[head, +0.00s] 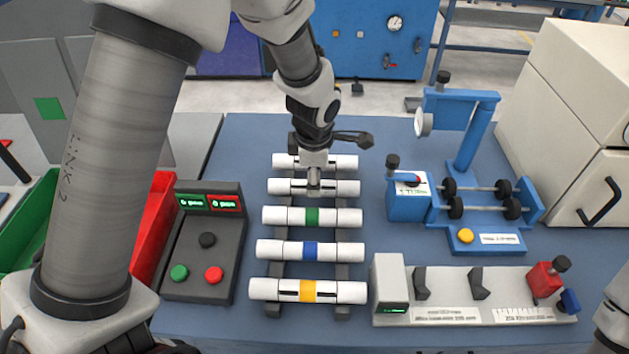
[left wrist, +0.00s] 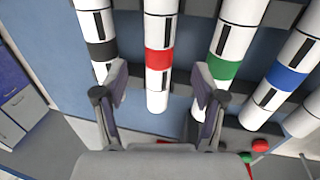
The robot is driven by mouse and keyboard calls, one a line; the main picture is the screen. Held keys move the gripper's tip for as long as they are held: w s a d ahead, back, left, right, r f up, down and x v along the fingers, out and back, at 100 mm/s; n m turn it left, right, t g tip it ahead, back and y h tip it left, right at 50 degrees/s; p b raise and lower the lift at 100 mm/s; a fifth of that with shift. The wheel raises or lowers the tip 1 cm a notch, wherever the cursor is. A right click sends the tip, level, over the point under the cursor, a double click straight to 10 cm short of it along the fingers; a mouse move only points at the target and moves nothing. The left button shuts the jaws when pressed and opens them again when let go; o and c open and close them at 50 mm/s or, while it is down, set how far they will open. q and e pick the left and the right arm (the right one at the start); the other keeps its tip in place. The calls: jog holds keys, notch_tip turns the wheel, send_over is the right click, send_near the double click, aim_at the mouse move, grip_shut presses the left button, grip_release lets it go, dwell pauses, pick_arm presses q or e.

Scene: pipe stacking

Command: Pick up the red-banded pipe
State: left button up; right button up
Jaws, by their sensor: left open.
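The red-banded pipe is white and lies crosswise on the rack in the head view (head: 343,188), second from the far end. My left gripper (head: 314,184) is above its middle and hides its band there. The left wrist view shows the red-banded pipe (left wrist: 158,90) running between the two open fingers of the left gripper (left wrist: 162,75), its red band near fingertip level. I cannot tell whether the fingers touch it. My right gripper is out of view; only part of my right arm shows at the right edge.
A black-banded pipe (left wrist: 101,52) and a green-banded pipe (head: 335,217) lie on either side. Blue-banded (head: 335,250) and yellow-banded (head: 345,291) pipes lie nearer. A button box (head: 204,245) stands left; a blue roller gauge (head: 408,207) and a grey measuring fixture (head: 450,296) stand right.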

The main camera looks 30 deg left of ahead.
pick_arm(q)
jog(key=x, duration=0.5)
jog(key=shift+w+a, duration=0.1)
jog(key=shift+a, duration=0.05)
jog(key=shift+r, duration=0.15)
jog(key=shift+c, duration=1.3)
jog(key=c, duration=1)
jog(key=v, duration=0.3)
jog(key=w+v, duration=0.1)
jog(key=v, duration=0.5)
jog(key=shift+w+a+r, duration=0.25)
jog(key=shift+w+r, duration=0.05)
jog(key=shift+r, duration=0.25)
